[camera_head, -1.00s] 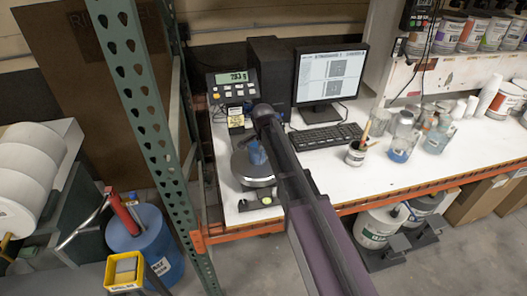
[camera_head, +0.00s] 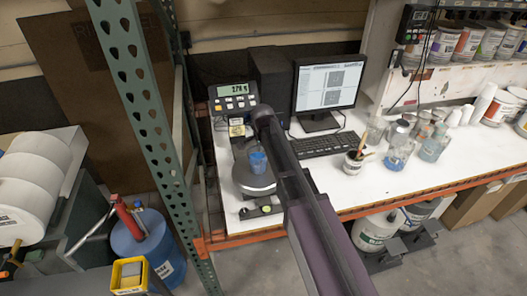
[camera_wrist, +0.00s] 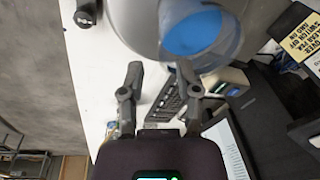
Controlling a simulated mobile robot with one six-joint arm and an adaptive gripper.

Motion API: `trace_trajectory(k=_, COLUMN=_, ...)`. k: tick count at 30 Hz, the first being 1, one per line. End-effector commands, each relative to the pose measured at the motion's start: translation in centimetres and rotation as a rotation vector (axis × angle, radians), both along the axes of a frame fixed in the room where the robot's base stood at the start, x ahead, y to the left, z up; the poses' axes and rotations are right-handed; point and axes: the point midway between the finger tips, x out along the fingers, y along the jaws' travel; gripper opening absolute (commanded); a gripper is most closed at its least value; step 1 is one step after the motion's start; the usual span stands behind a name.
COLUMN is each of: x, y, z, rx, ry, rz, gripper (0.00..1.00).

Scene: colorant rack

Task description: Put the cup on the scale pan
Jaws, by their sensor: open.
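The cup (camera_head: 258,162), clear with blue contents, stands upright on the round grey scale pan (camera_head: 246,186) in the head view. In the wrist view the cup (camera_wrist: 197,35) is at the top, with the pan (camera_wrist: 140,20) around and behind it. My gripper (camera_wrist: 160,75) is open and empty in the wrist view. Its two fingertips are apart from the cup, which lies beyond them. In the head view my arm passes just right of the pan and my gripper's fingers cannot be made out. The scale display (camera_head: 233,91) is lit behind the pan.
A monitor (camera_head: 328,88) and keyboard (camera_head: 325,142) stand right of my arm. A container with brushes (camera_head: 353,161) and several jars (camera_head: 397,152) are further right. A green rack post (camera_head: 150,110) stands left of the scale.

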Motion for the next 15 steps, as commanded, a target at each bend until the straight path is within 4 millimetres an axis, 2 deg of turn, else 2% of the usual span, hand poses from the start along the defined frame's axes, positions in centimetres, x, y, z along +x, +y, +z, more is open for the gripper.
trace_trajectory(k=1, x=-0.1, y=0.0, z=0.9, rx=0.0, ry=0.0, rz=0.0, gripper=0.43)
trace_trajectory(k=15, x=-0.7, y=0.0, z=4.6, rx=0.0, ry=0.0, rz=0.0, gripper=0.43)
